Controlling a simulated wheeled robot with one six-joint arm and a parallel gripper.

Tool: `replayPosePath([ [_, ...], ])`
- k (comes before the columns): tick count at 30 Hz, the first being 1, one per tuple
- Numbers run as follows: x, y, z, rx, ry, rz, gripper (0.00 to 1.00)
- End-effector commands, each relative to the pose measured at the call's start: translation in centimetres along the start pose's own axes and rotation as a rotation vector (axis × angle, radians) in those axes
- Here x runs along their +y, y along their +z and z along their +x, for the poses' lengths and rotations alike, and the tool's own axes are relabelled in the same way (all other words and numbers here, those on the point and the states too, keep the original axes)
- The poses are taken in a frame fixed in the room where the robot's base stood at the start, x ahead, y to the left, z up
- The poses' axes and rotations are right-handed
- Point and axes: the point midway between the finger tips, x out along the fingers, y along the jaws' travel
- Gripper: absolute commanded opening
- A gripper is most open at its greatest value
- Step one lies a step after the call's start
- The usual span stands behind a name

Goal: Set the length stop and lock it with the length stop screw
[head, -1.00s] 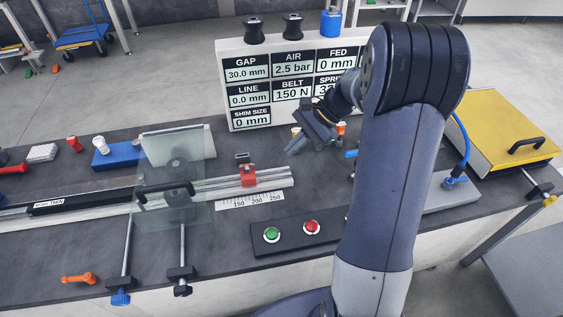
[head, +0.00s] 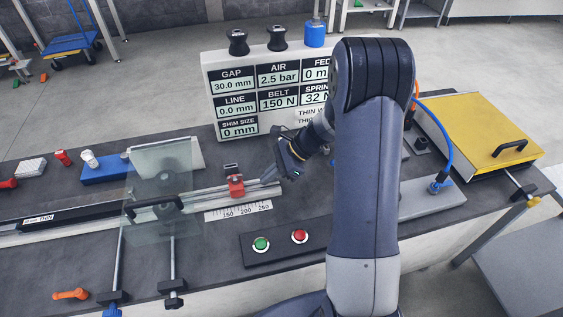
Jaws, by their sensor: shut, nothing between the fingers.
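The length stop appears to be the red block (head: 236,187) on the metal rail (head: 203,196), above the white scale (head: 238,211) marked 150, 200 and 250. My gripper (head: 266,178) is shut and empty, just right of the red block over the rail's right end. It looks close to the block but apart from it. The screw's thread and any lock state are too small to tell.
A clear guard with a black handle (head: 155,206) stands left of the stop. The display board (head: 234,103) is behind, reading GAP 30.0 mm and LINE 0.0 mm. Green (head: 261,244) and red (head: 299,236) buttons sit in front. My arm hides part of the right bench.

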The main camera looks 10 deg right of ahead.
Motion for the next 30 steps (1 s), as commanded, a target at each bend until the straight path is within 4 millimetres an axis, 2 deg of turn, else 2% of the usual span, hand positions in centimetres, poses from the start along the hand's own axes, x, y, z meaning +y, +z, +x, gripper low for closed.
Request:
replayPosePath([
  [3, 0.0, 1.5, 1.4, 0.001, 0.002, -0.003, 0.00],
  [9, 0.0, 2.6, 2.8, 0.001, 0.001, -0.002, 0.00],
  [22, 0.0, 2.9, 3.2, 0.001, 0.000, -0.001, 0.00],
  [27, 0.0, 3.8, 4.2, 0.000, 0.000, -0.003, 0.00],
  [30, 0.0, 3.9, 4.2, 0.001, -0.001, -0.001, 0.00],
])
